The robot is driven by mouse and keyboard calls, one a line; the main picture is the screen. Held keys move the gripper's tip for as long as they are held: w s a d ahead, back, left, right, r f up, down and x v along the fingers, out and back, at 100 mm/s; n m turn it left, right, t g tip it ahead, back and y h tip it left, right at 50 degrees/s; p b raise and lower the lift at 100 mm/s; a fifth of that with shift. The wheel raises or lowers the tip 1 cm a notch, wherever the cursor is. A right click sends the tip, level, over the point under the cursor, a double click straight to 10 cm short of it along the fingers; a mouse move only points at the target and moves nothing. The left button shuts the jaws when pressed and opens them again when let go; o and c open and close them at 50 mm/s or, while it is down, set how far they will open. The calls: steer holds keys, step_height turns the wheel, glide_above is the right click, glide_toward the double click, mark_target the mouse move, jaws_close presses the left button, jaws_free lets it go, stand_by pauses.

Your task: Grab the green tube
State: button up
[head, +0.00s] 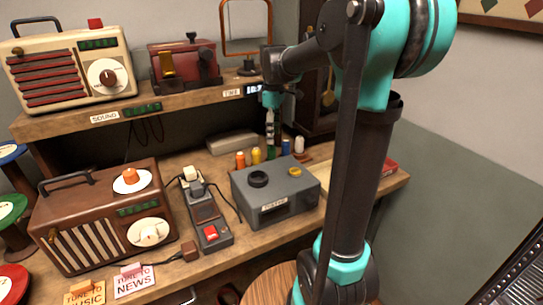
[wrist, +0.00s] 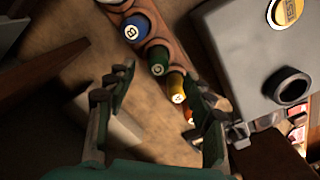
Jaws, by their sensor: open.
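The green tube (wrist: 158,58) stands in a row of coloured tubes, between the blue tube (wrist: 134,28) and the yellow tube (wrist: 177,88) in the wrist view. My gripper (wrist: 163,82) is open and empty, and it points down at the row with its fingers spread to either side of the green tube's line of view. In the head view my gripper (head: 270,134) hangs just above the green tube (head: 271,153), which it partly hides. I cannot tell whether the fingers touch any tube.
An orange tube (head: 240,160) and a white one (head: 299,145) also stand in the row. A grey box (head: 272,196) with knobs stands close in front. A brown radio (head: 100,215) and a switch unit (head: 207,213) are on the left. A shelf (head: 150,102) runs above the back.

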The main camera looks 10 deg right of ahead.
mark_target(271, 150)
steer(key=shift+w+a+f, duration=0.15)
steer(key=shift+f, duration=1.8)
steer(key=shift+w+a+f, duration=0.1)
steer(key=shift+a+f, duration=0.05)
steer(key=shift+f, duration=1.75)
steer(key=shift+c, duration=0.4)
steer(key=c, duration=0.9)
